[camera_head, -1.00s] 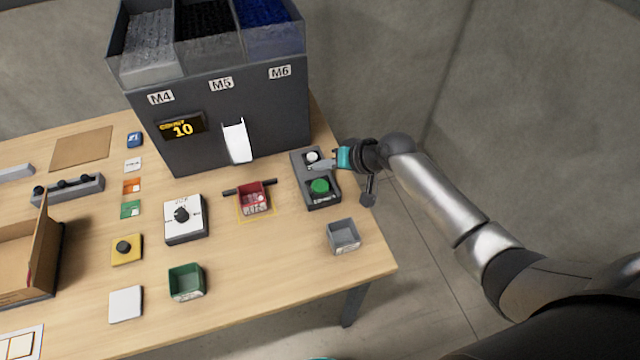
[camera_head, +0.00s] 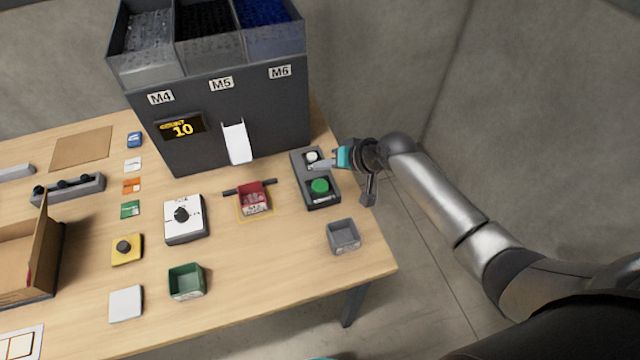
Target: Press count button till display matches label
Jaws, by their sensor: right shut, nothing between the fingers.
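The grey button box (camera_head: 324,202) sits on the right side of the table. It carries a white button (camera_head: 311,156) at its far end and a green button (camera_head: 319,187) nearer. My right gripper (camera_head: 318,164) is shut and empty, its fingertips at the near side of the white button; I cannot tell whether they touch it. The display (camera_head: 181,127) on the feeder (camera_head: 275,115) reads 10 in yellow. A red bin (camera_head: 252,192) stands in front of the chute, with a white label (camera_head: 256,209) too small to read.
A grey bin (camera_head: 343,236) stands near the right table edge, a green bin (camera_head: 186,281) nearer the front. A white dial box (camera_head: 185,222) and a yellow button box (camera_head: 126,250) stand left of the red bin. An open cardboard box (camera_head: 45,240) is at far left.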

